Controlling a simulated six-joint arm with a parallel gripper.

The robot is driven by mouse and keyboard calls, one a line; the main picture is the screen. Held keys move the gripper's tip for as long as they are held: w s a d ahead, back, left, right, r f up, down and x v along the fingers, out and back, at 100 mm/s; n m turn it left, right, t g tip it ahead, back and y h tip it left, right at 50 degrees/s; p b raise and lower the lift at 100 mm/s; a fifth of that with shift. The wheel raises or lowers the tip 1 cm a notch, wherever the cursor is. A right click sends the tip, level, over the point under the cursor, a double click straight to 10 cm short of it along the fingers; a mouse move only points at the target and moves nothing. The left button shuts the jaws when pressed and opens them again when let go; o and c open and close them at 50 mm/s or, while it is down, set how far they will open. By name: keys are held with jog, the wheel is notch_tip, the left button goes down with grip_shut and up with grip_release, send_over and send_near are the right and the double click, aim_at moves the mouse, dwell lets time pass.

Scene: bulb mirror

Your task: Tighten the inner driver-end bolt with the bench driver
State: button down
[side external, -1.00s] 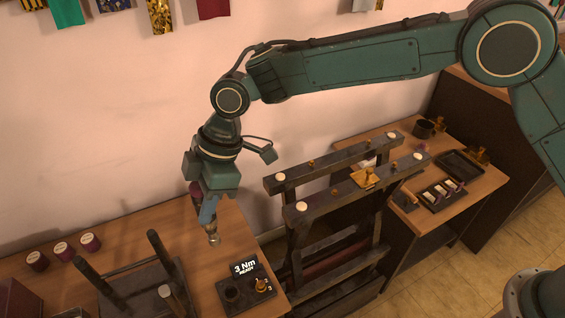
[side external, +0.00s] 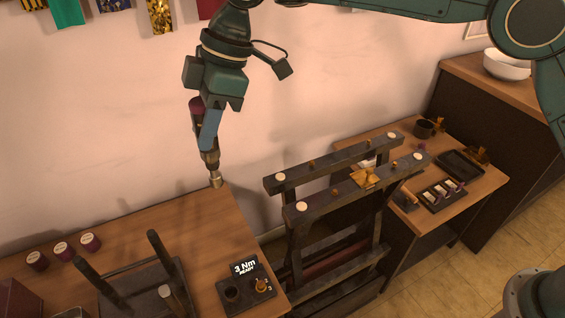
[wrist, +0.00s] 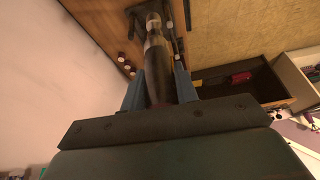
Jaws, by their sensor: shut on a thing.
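My gripper (side external: 209,130) is shut on the bench driver (side external: 214,170), high above the left table, with the bit pointing down. The driver has a dark red-purple end and a metal nose. In the wrist view, the driver (wrist: 157,60) runs between my two blue fingers. The driver is apart from both rails. How far the bolts are screwed in is too small to tell.
The driver dock (side external: 234,293) on the left table reads "3 Nm READY". A dark stand with upright posts (side external: 155,245) and several purple-sided pots (side external: 62,249) are also there. A brass piece (side external: 366,178) sits between the rails. The right table holds trays (side external: 461,165) and a cup (side external: 425,128).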

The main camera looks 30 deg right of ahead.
jog(key=w+d+m+t, duration=0.1)
jog(key=w+d+m, duration=0.25)
jog(key=d, duration=0.95)
jog(key=w+d+m+t, duration=0.15)
jog(key=w+d, duration=0.35)
jog(key=d, duration=0.8)
jog(key=shift+g+h, duration=0.25)
jog(key=shift+h, duration=0.05)
notch_tip(320, 180, down, 5)
jog(key=shift+s+a, duration=0.1)
jog(key=shift+f, duration=0.15)
jog(key=shift+f, duration=2.9)
jog(key=shift+s+f, duration=0.1)
jog(key=shift+f, duration=1.2)
dwell(0.4)
